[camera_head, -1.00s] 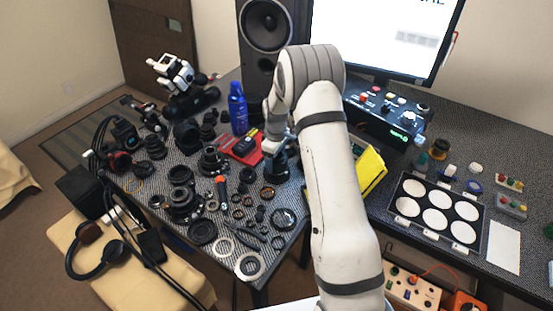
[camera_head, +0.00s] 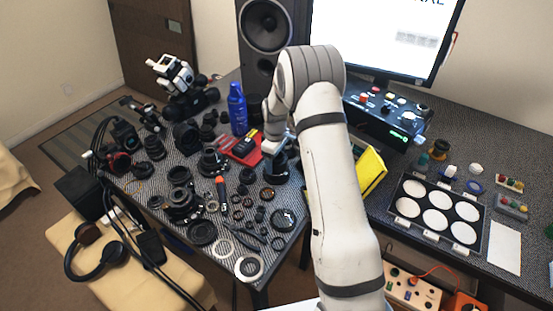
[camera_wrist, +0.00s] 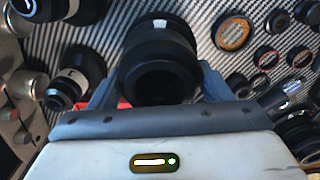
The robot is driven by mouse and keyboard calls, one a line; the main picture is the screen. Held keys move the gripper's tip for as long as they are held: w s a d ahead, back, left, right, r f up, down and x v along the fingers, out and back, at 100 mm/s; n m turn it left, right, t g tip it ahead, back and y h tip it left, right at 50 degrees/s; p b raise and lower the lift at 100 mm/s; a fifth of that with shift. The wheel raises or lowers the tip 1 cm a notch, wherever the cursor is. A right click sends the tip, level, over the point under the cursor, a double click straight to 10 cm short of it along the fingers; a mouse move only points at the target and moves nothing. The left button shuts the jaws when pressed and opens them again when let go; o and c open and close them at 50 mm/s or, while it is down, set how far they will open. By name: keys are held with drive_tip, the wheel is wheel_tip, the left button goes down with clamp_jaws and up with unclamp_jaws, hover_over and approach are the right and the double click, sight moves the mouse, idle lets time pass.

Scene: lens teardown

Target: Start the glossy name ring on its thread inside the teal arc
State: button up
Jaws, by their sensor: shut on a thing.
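My gripper (camera_wrist: 160,82) has its two grey-blue fingers on either side of a black round part (camera_wrist: 158,84) with a dark opening, and is shut on it. Behind that part, in the wrist view, is a wider black barrel (camera_wrist: 158,38) with a small white mark on its rim. I cannot tell whether the two touch, or whether the held part is the glossy name ring. No teal arc can be made out. In the head view my gripper (camera_head: 277,150) is partly hidden by my arm, over a black lens body (camera_head: 274,168) on the mat.
A red tray (camera_head: 243,152) and a blue bottle (camera_head: 237,108) stand left of the gripper. Several loose rings and lens parts crowd the table to the left and front. A yellow panel (camera_head: 371,168) stands just right of my arm.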

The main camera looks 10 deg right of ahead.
drive_tip(key=shift+f+b, duration=0.4)
idle(0.6)
drive_tip(key=o, duration=1.1)
drive_tip(key=shift+c, duration=0.2)
